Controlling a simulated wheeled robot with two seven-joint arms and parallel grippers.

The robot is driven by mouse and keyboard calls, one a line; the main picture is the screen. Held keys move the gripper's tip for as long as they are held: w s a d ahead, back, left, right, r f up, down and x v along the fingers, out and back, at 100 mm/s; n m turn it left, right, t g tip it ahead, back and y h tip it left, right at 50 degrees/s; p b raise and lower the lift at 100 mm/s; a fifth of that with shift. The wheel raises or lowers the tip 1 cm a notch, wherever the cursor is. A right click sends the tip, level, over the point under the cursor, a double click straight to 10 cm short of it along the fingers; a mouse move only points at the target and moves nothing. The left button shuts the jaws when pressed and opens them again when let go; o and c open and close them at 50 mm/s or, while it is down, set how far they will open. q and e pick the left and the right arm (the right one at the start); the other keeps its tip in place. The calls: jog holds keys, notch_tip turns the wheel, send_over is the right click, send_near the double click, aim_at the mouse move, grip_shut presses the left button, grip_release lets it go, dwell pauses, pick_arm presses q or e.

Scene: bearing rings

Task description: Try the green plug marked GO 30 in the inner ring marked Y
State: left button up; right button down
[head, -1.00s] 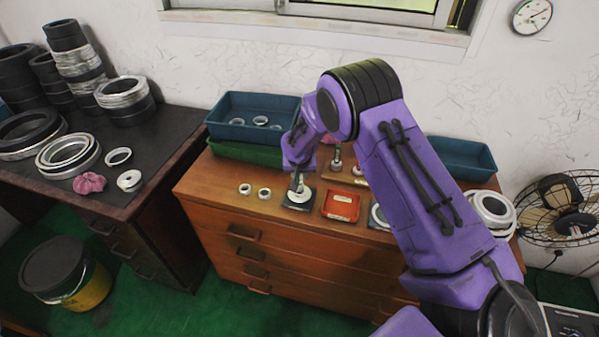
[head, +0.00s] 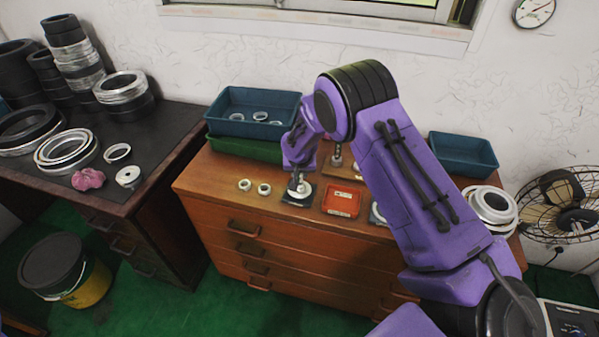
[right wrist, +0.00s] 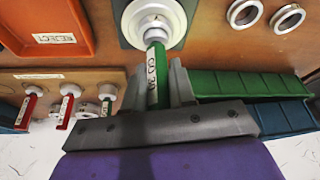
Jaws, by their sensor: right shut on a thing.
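The green plug (right wrist: 157,72) has a green handle with a white label; GO 30 is partly readable in the right wrist view. My right gripper (right wrist: 158,88) is shut on this handle. The plug's pale end meets a white ring (right wrist: 135,18) on a dark square pad (right wrist: 124,40). How far the end goes into the ring is hidden. No Y mark is readable. In the head view my right gripper (head: 297,177) is directly above the pad (head: 289,199), and the ring (head: 303,190) shows around the plug's base. My left gripper is not in view.
A red tray marked REJECT (right wrist: 86,22) lies beside the pad. Two loose rings (head: 245,185) (head: 264,189) lie left of the pad. A blue bin (head: 221,123) with rings stands behind, by a green bin (head: 222,147).

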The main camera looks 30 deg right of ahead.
jog(key=shift+r, duration=0.1)
jog(key=shift+r+p, duration=2.9)
jog(key=shift+r, duration=0.3)
